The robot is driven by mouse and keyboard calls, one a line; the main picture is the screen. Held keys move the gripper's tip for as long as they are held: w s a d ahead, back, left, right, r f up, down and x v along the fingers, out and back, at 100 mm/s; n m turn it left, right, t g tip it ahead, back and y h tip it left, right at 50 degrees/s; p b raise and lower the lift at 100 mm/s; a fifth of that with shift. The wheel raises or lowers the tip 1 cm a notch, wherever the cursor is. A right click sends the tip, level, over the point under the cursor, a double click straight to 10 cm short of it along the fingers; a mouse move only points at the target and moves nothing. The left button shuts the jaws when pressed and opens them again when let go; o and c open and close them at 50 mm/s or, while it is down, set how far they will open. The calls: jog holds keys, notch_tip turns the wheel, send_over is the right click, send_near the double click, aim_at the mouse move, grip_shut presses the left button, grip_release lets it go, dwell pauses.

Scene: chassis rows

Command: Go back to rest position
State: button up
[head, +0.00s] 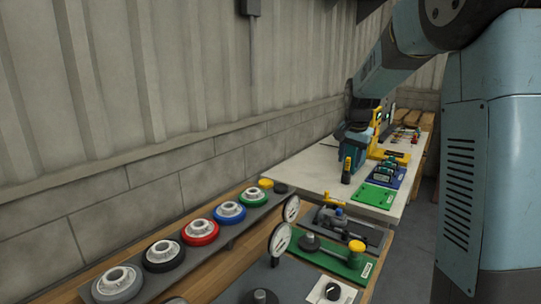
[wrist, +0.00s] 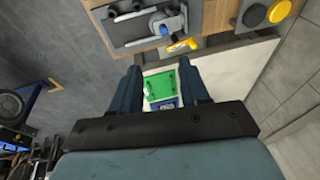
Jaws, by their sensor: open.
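My gripper (wrist: 160,84) is open in the wrist view, with its two dark fingers apart and nothing between them. Beyond the gap, a green plate (wrist: 160,85) lies on the white tabletop below. In the head view, my arm reaches from the upper right down to the white table (head: 311,164). My gripper (head: 352,152) is small there, beside the green plate (head: 376,196) and a blue plate (head: 384,173) bearing a green device. Its fingertips are hard to make out in that view.
A wooden bench with a grey rail of coloured rings, such as a red one (head: 200,232), runs along the left wall. Dial gauges (head: 280,239) and a valve panel (head: 347,229) stand nearer. A yellow stand (head: 396,154) is just beyond the gripper. Floor (head: 422,240) is clear at right.

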jog(key=s+r+n+t+y, duration=0.1)
jog(key=s+r+n, duration=0.35)
jog(key=s, duration=1.25)
jog(key=s+a+n+t, duration=0.1)
jog(key=s+n, duration=0.2)
jog(key=s, duration=1.5)
jog(key=shift+f+t+h, duration=0.3)
jog(key=shift+f, duration=0.1)
